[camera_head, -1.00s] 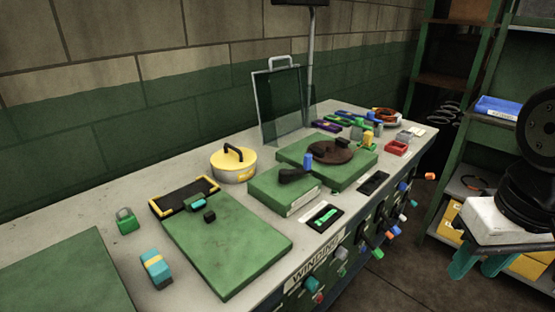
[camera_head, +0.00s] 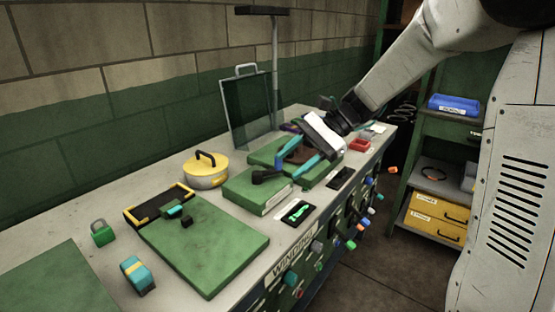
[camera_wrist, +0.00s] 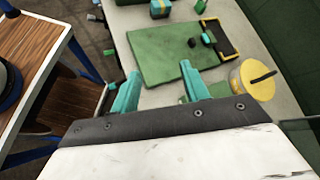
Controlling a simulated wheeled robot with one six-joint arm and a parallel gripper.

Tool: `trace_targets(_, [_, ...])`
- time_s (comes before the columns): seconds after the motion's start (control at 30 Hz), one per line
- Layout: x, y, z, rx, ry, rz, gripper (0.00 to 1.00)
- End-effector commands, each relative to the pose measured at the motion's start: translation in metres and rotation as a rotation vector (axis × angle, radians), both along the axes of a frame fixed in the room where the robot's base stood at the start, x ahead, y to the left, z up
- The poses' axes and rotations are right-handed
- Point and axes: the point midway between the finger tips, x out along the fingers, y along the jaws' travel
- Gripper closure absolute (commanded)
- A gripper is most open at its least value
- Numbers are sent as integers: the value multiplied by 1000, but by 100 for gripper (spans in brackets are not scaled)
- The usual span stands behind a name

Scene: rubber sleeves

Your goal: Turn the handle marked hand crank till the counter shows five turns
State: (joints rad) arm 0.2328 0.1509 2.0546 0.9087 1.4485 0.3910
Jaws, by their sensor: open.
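A green box (camera_head: 240,190) on the bench carries a black crank arm (camera_head: 266,177). Its upright blue handle is hard to tell from my teal fingers in the head view. My gripper (camera_head: 288,170) is open above the far end of the crank, one finger to each side; I cannot tell whether it touches. In the wrist view my gripper (camera_wrist: 160,70) shows two spread teal fingers, and the crank is not clearly visible. A dark panel with a green mark (camera_head: 297,213) lies in front of the box; I can read no turn count.
A green board (camera_head: 215,245) and a yellow lidded pot (camera_head: 206,171) stand left of the crank. A clear framed screen (camera_head: 248,108) stands behind. The brown disc on another green base is partly hidden by my gripper. Knobs line the bench front.

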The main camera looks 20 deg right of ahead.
Motion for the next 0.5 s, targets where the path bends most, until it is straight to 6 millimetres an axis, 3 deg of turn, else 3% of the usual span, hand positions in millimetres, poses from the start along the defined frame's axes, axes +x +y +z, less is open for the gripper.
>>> trace_targets(0.03, [26,-6,-12,68,57,-61,54])
trace_targets(0.1, [59,-16,-24,163,122,-149,54])
trace_targets(0.3, [142,-55,-70,422,285,-376,54])
trace_targets(0.5, [187,-90,-108,594,377,-516,54])
